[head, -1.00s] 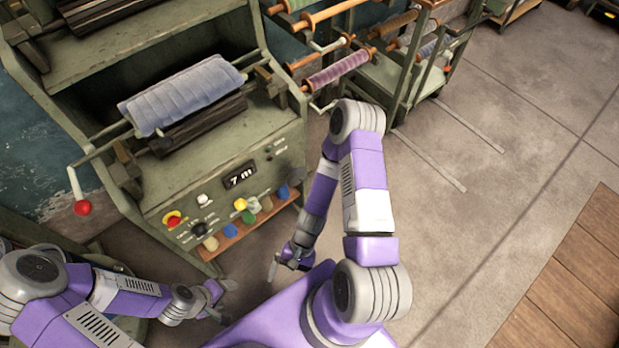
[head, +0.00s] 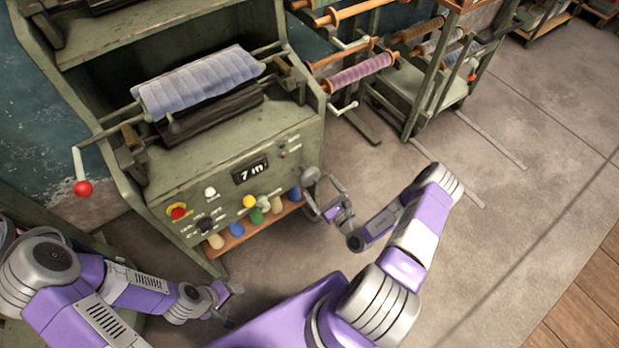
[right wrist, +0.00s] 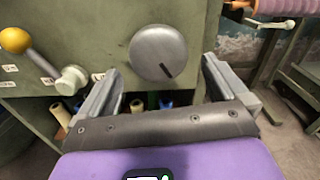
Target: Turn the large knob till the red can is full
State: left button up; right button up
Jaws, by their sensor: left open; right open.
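The large knob is a grey disc with a dark mark, seen in the right wrist view (right wrist: 158,53) on the green machine's front panel. In the head view it appears as a grey disc (head: 310,175) at the panel's right end. My right gripper (head: 325,196) is open and empty just in front of it. In the right wrist view, its fingers (right wrist: 162,72) stand either side of and below the knob, apart from it. My left gripper (head: 228,298) is open and empty at the lower left, away from the panel. I cannot make out a red can in either view.
The panel carries a display (head: 250,171) reading 7 m, a red button (head: 178,212), a yellow ball lever (right wrist: 15,40) and a white knob (right wrist: 72,80). Several coloured pieces stand on a low shelf. A red-ended crank (head: 83,188) juts left.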

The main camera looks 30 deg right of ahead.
aim_at(312, 180)
jog(key=w, duration=0.2)
jog(key=w+b, duration=0.1)
jog(key=w, duration=0.1)
jog(key=w+b, duration=0.1)
jog(key=w, duration=0.1)
jog(key=shift+w+a, duration=0.3)
jog(key=shift+a, duration=0.05)
jog(key=c, duration=0.8)
